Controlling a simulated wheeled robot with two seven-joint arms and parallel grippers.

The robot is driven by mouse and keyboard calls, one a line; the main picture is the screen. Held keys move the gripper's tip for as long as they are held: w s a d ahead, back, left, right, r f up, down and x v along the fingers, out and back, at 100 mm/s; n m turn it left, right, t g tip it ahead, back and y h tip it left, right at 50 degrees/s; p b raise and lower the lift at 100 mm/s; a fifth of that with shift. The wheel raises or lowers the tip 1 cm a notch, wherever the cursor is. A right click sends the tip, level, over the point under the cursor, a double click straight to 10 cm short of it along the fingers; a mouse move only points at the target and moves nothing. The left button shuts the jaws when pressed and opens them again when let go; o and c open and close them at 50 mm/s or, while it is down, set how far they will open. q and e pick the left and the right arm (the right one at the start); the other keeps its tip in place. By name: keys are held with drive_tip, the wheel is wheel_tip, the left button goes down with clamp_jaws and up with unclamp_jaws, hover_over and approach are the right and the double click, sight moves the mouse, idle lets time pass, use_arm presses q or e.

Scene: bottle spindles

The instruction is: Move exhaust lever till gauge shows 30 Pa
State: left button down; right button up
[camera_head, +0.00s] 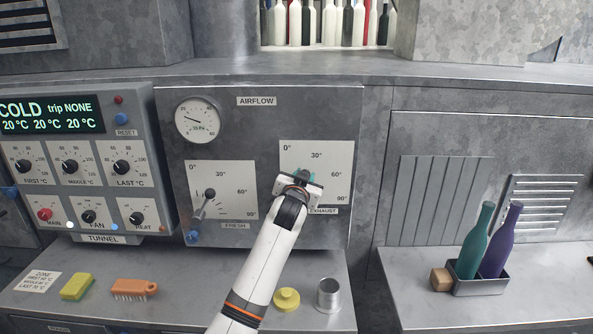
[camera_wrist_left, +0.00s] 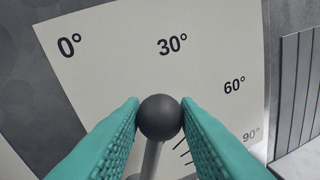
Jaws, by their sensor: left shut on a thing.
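The AIRFLOW panel (camera_head: 258,122) carries a round gauge (camera_head: 198,120). Its thin needle points up and to the left, near the 20 mark; the exact value is too small to read. My left gripper (camera_head: 304,179) is at the EXHAUST scale plate (camera_head: 337,163), over the lever. In the left wrist view its teal fingers (camera_wrist_left: 160,117) are shut on the black ball knob of the exhaust lever (camera_wrist_left: 152,156). The knob shows below the 30° label, and the lever's pivot is hidden. In the head view my gripper covers most of this lever. My right gripper is not in view.
The FRESH lever (camera_head: 201,206) stands to the left on its own scale. The TUNNEL control box (camera_head: 80,190) is further left. A sponge (camera_head: 77,286), brush (camera_head: 134,287), yellow knobbed piece (camera_head: 286,299) and metal cup (camera_head: 328,294) lie on the ledge below. Two bottles (camera_head: 474,245) stand at right.

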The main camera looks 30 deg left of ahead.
use_arm(q)
drive_tip(key=shift+w+d+f+m+p, duration=0.3)
drive_tip(key=shift+d+m, duration=0.15)
drive_tip(key=shift+m, duration=0.1)
drive_tip(key=shift+w+d+f+m+p, duration=0.2)
drive_tip(key=shift+d+f+m, duration=0.15)
drive_tip(key=shift+m, duration=0.2)
drive_tip(key=c, duration=1.1)
unclamp_jaws()
drive_tip(key=shift+s+d, duration=0.1)
drive_tip(key=b+v, duration=0.2)
drive_tip(key=v, duration=0.9)
drive_tip(key=shift+s+d+r, duration=0.2)
drive_tip(key=shift+s+r, duration=0.05)
drive_tip(key=shift+s, duration=0.05)
